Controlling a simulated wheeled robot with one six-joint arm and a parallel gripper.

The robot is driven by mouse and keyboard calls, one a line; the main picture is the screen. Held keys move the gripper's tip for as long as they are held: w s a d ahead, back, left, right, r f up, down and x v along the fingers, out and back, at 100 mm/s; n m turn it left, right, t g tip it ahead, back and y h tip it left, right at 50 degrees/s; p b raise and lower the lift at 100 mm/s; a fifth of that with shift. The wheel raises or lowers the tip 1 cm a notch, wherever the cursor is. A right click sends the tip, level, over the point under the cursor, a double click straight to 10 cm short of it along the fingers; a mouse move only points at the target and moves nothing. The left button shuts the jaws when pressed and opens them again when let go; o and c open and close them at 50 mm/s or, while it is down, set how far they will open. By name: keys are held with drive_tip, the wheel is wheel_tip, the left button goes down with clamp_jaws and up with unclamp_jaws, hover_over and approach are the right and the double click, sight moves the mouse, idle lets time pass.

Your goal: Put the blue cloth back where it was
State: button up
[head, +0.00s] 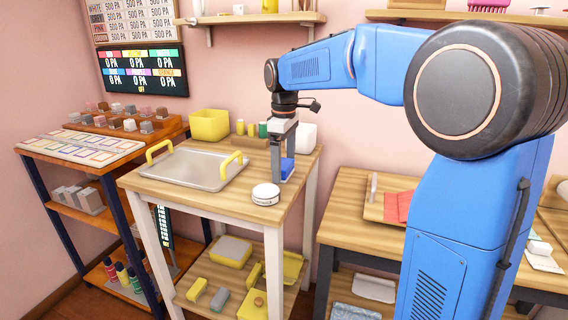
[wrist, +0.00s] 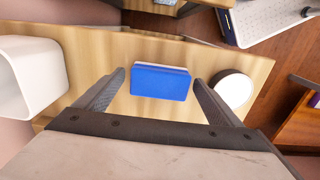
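The blue cloth (wrist: 160,84) looks like a flat folded blue block with a pale edge along its far side. In the head view the blue cloth (head: 287,169) lies on the wooden top of the middle table (head: 225,207), partly hidden by my gripper (head: 284,165). My gripper points down over it. In the wrist view my gripper (wrist: 159,77) is open, with one finger on each side of the cloth and a small gap at each side. I cannot tell how high the fingertips are above the table.
A round white tin (head: 266,194) stands close beside the right finger in the wrist view. A white bin (head: 303,135) and yellow bin (head: 209,125) stand behind. A metal tray with yellow handles (head: 190,168) lies left. A red cloth (head: 398,206) lies on the right table.

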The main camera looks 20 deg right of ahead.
sight(284, 163)
drive_tip(key=shift+r, duration=0.1)
wheel_tip(284, 163, up, 12)
drive_tip(key=s+d+f+m+t, duration=0.1)
drive_tip(key=s+d+f+m, duration=0.1)
drive_tip(key=s+f, duration=0.5)
drive_tip(key=s+d+f+m+t, duration=0.2)
drive_tip(key=s+f+m, duration=0.3)
drive_tip(key=s, duration=1)
drive_tip(key=s+d+f+m+t, duration=0.1)
drive_tip(key=s+d+f+m, duration=0.2)
drive_tip(key=s+f, duration=0.7)
drive_tip(key=shift+s+f+m+t, duration=0.3)
drive_tip(key=shift+s+m+t, duration=0.1)
drive_tip(key=shift+s, duration=0.3)
